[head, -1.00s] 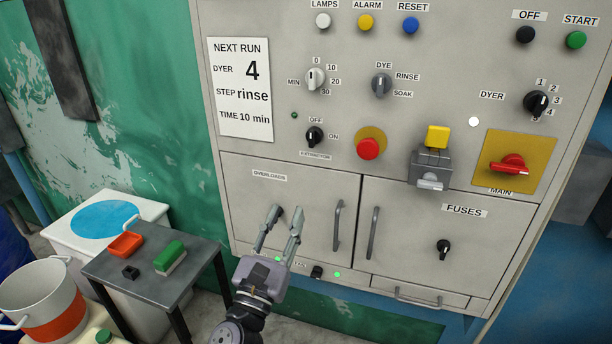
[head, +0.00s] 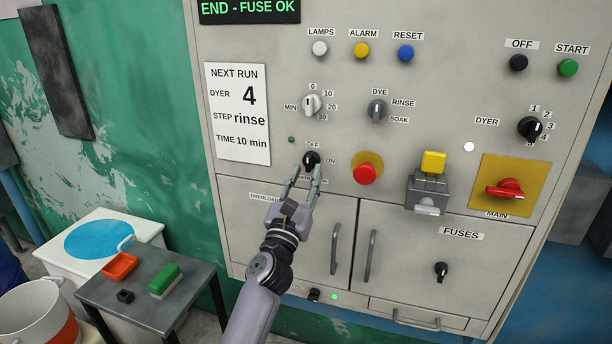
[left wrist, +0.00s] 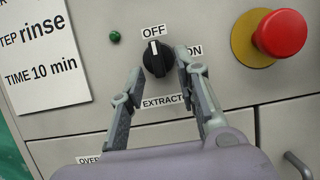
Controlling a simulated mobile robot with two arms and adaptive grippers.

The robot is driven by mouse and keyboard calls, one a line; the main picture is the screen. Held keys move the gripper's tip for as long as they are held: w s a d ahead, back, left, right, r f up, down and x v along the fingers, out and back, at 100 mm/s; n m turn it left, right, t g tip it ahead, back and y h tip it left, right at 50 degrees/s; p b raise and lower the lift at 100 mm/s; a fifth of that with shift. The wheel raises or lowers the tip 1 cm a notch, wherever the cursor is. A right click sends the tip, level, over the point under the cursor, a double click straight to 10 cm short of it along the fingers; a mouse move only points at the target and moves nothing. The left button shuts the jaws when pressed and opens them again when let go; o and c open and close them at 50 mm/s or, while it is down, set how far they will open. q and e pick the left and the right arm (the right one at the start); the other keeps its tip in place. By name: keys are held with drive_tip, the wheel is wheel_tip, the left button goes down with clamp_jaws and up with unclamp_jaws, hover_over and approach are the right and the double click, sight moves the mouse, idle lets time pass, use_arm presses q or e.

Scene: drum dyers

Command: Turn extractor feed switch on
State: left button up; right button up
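The extractor switch is a black rotary knob (head: 311,160) on the grey panel, with OFF above it and ON to its right. In the left wrist view, the knob (left wrist: 156,58) has its white mark pointing up at OFF. The label below it is partly covered and reads "EXTRACT…". My left gripper (head: 305,172) is open and empty at the knob. In the left wrist view, the left gripper's tips (left wrist: 160,64) stand on either side of the knob's lower part; I cannot tell if they touch it. My right gripper is not in view.
A red emergency button (head: 364,173) sits right of the knob. A small dark lamp (head: 291,140) is up and left of it. Cabinet door handles (head: 335,248) stick out below. A small black switch (head: 314,295) is low on the panel. A side table (head: 150,300) stands at left.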

use_arm(q)
drive_tip(key=shift+w+d+r, duration=0.1)
drive_tip(key=shift+w+r, duration=0.05)
drive_tip(key=shift+w, duration=0.2)
clamp_jaws()
idle(0.4)
